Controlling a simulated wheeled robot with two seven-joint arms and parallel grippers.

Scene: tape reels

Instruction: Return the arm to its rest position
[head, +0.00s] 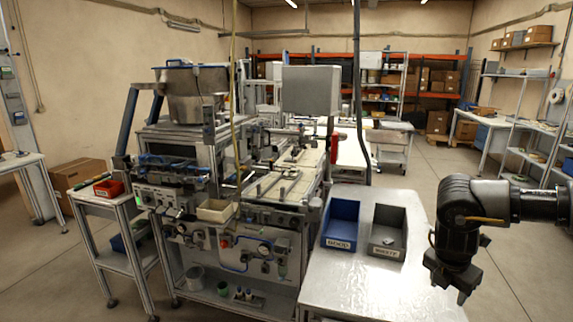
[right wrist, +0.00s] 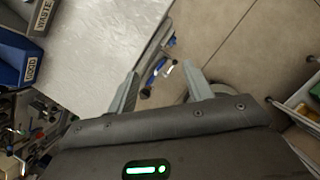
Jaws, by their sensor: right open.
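My right arm (head: 520,205) comes in from the right edge in the head view, bent down at the wrist. Its gripper (head: 450,284) hangs beside the right edge of the metal-topped table (head: 375,290). In the right wrist view the two fingers of the gripper (right wrist: 161,72) stand apart with nothing between them; table edge and floor show beyond. My left gripper is not in view.
A blue bin (head: 325,237) marked GOOD and a grey bin (head: 373,246) marked WASTE stand on the table; both look empty. A large machine (head: 240,215) stands to the left. Open floor (head: 520,265) lies right of the table. Shelves (head: 535,130) line the right wall.

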